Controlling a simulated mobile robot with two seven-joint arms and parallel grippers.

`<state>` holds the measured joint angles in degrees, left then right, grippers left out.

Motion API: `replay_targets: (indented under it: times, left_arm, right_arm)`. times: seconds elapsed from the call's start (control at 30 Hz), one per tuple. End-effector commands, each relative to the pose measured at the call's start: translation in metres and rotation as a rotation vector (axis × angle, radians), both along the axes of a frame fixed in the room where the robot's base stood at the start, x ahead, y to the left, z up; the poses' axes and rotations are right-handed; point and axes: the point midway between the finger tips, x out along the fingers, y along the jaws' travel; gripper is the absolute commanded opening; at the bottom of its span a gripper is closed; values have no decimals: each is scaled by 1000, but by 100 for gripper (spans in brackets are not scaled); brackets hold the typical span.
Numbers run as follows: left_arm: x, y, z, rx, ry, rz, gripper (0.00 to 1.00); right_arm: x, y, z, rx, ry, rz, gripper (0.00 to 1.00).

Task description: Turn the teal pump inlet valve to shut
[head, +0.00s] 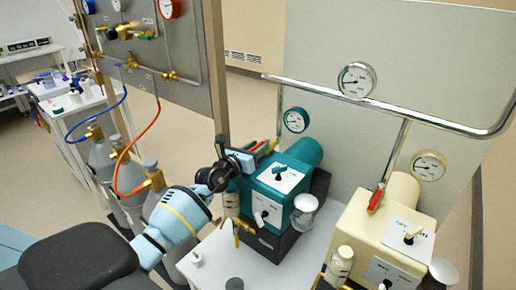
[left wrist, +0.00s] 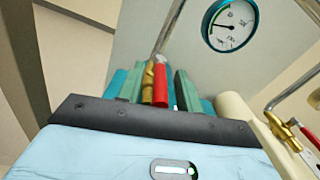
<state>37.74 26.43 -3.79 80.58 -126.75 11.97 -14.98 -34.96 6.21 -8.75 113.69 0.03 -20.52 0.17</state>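The teal pump (head: 285,185) stands on a white bench in the head view. Its inlet valve is behind it at the foot of a pipe, mostly hidden there by my left gripper (head: 258,150). In the left wrist view the valve's brass body (left wrist: 148,85) and red lever (left wrist: 160,86) stand between the two greenish fingers of my left gripper (left wrist: 158,88). The lever looks roughly parallel to the brass body. A narrow gap shows between the lever and the right finger, so the gripper looks open around the valve. My right gripper is not in view.
A cream pump (head: 380,235) with its own red-levered valve (head: 377,198) stands at the right. Dial gauges (head: 295,120) and a chrome pipe (head: 440,122) are above. A panel post (head: 215,75) and gas cylinders (head: 130,175) stand at the left.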

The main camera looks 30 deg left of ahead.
Motion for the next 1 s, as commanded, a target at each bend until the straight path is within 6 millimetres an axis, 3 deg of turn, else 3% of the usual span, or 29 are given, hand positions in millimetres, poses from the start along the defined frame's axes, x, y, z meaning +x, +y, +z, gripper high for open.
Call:
replay_targets:
  times: [0.37,0.63,1.0]
  left_arm:
    - [4,0,1,1,-1,0,35]
    - [4,0,1,0,-1,0,1]
    - [4,0,0,1,-1,-3,0]
  right_arm:
    - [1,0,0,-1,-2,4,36]
    - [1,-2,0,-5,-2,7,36]
    - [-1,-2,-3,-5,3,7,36]
